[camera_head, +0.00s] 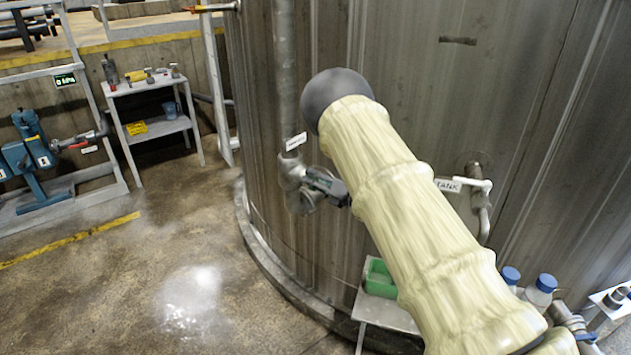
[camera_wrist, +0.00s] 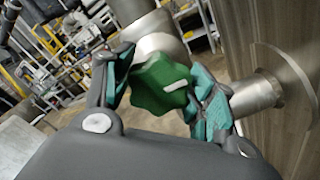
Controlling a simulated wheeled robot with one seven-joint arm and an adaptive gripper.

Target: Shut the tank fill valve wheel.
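The green, lobed tank fill valve wheel (camera_wrist: 160,82) with a white mark sits in the middle of the wrist view, on a metal valve body. My gripper (camera_wrist: 165,85) has one teal-padded finger on each side of the wheel, and both pads appear to touch its rim. In the head view, the pipe with the valve body (camera_head: 300,192) runs down the tank's side. My gripper is mostly hidden there behind my pale sleeved arm, and the wheel cannot be made out clearly.
The large metal tank (camera_head: 265,130) stands close behind the valve. A green bin (camera_head: 380,278) and blue-capped bottles (camera_head: 540,290) are below. A cart (camera_head: 155,127) stands left, with open floor before it.

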